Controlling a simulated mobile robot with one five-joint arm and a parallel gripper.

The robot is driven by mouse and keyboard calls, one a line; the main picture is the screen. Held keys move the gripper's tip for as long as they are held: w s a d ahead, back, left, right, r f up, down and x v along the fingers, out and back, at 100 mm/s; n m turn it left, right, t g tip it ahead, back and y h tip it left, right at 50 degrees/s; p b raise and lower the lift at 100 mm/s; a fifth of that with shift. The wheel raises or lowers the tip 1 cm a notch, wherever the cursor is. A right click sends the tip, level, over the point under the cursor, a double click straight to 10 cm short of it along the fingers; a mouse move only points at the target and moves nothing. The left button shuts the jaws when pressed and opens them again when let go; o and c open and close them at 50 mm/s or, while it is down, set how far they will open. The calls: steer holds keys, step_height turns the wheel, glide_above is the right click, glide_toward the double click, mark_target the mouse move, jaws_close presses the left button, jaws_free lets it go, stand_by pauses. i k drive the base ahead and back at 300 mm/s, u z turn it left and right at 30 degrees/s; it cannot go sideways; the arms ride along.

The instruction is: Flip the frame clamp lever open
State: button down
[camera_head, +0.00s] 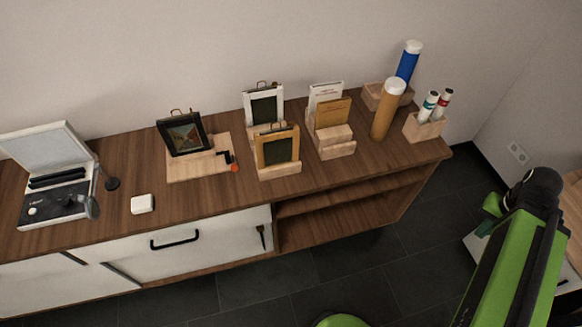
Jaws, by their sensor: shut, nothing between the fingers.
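The frame clamp is on a light wooden base board (200,170) on the sideboard. A black picture frame (170,141) with a small painting stands tilted back on the board. The small black clamp lever (224,155) is at the board's right side, with an orange-red knob (234,168) at its front end. Its exact angle is too small to tell. My green arm rises at the right, well apart from the clamp. My gripper's fingers cannot be made out.
The wooden sideboard (330,200) also holds a record player (55,205), a white box (142,204), two more framed stands (266,86) (278,148), a card holder (335,150) and tubes (388,110). The top in front of the clamp board is clear.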

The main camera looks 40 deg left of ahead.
mark_target(234, 169)
steer(key=z, duration=0.2)
steer(key=k, duration=2.15)
steer(key=u, duration=2.15)
steer(key=i, duration=1.5)
steer(key=u, duration=0.05)
